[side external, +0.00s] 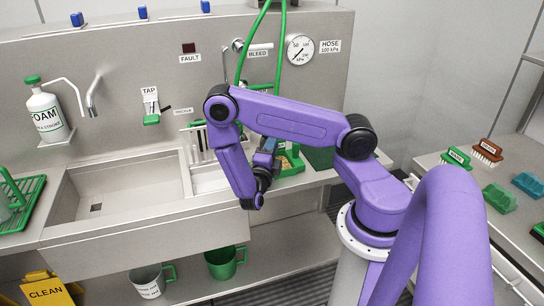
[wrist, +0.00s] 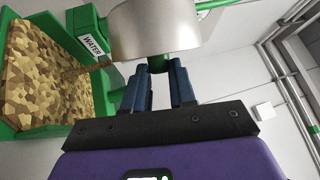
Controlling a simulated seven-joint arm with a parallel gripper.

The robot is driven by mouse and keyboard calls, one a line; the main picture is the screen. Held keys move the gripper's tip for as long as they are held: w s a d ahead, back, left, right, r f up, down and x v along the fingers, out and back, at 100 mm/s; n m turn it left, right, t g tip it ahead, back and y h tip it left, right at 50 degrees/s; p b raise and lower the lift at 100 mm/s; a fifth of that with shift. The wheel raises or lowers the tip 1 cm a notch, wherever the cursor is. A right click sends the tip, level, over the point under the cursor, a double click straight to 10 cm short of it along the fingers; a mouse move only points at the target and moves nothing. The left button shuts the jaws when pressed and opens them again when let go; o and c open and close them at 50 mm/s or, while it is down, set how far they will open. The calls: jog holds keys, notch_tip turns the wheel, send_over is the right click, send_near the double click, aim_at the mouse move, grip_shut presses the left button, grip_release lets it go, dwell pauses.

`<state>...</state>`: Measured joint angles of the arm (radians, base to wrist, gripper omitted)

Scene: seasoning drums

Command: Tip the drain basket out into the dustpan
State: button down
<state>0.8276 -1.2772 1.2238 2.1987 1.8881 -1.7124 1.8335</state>
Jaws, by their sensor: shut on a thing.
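My gripper (wrist: 160,80) has two blue fingers shut on a green grip under a smooth silver body, which looks like the drain basket (wrist: 155,28). The inside of the basket is out of sight, so I cannot tell what it holds or how far it is tilted. A green-rimmed tray that looks like the dustpan (wrist: 104,108) is left of the gripper in the wrist view, with brown and tan chunky matter covering its floor. In the side external view my gripper (side external: 265,155) is beside the dustpan (side external: 291,168), and my arm hides the basket.
The steel sink (side external: 110,195) is left of my arm. A foam bottle (side external: 46,112) stands on a wall shelf. Several brushes and blocks lie on the right bench (side external: 480,215). A green hose (side external: 242,50) hangs behind.

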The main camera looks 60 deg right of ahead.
aim_at(257, 140)
jog(key=shift+s+a+f+m+g+h, duration=0.1)
jog(key=shift+s+f+m+g+h, duration=0.15)
jog(key=shift+m, duration=0.45)
jog(key=shift+s+f+m+g+h, duration=0.1)
jog(key=shift+m+g+h, duration=0.15)
jog(key=shift+m, duration=0.45)
dwell(0.4)
jog(key=w+n+y, duration=0.1)
jog(key=n, duration=0.1)
jog(key=w+r+n+t, duration=0.1)
jog(key=n, duration=0.1)
jog(key=n+y, duration=0.1)
jog(key=n, duration=0.1)
jog(key=shift+w+d+r+n+t+y, duration=0.3)
jog(key=shift+w+d+n, duration=0.05)
jog(key=shift+w+n, duration=0.05)
jog(key=shift+w, duration=0.15)
